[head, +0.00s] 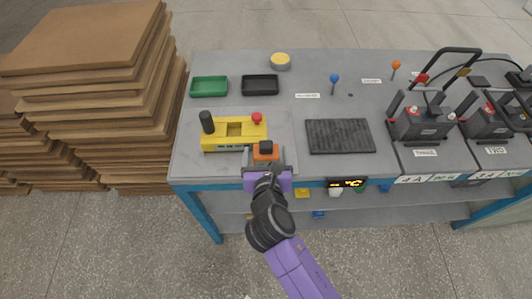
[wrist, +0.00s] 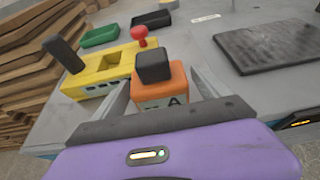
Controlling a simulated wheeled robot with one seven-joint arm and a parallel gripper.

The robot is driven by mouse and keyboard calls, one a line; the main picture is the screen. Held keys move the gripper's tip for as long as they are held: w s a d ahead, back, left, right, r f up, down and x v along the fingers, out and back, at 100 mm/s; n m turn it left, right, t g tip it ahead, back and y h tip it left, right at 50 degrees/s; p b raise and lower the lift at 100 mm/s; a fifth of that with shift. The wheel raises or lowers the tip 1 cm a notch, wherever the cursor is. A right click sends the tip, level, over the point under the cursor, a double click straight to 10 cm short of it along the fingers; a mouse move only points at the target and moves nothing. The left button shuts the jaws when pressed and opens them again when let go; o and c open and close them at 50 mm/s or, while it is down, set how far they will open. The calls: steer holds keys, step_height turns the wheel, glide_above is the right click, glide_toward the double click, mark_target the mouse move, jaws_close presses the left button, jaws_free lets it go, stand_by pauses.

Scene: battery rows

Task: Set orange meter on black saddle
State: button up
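The orange meter (head: 266,155), with a black block on top, is between the fingers of my gripper (head: 265,164) at the table's front left. In the wrist view the orange meter (wrist: 160,94) shows a dark letter A on its near face. My gripper's fingers (wrist: 163,92) flank it closely left and right; I cannot tell whether they press on it, or whether it rests on the table. No part is clearly recognisable as a black saddle. Black candidates are a shallow tray (head: 260,85) at the back and a flat ribbed pad (head: 338,136) right of my gripper.
A yellow fixture (head: 225,136) with a black post and red knob stands just beyond the meter, to the left. A green tray (head: 209,86) and a round tin (head: 280,61) are behind. Dark battery units (head: 422,122) fill the right. Stacked boards (head: 90,80) stand left.

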steer(key=shift+r, duration=0.15)
steer(key=v, duration=1.2)
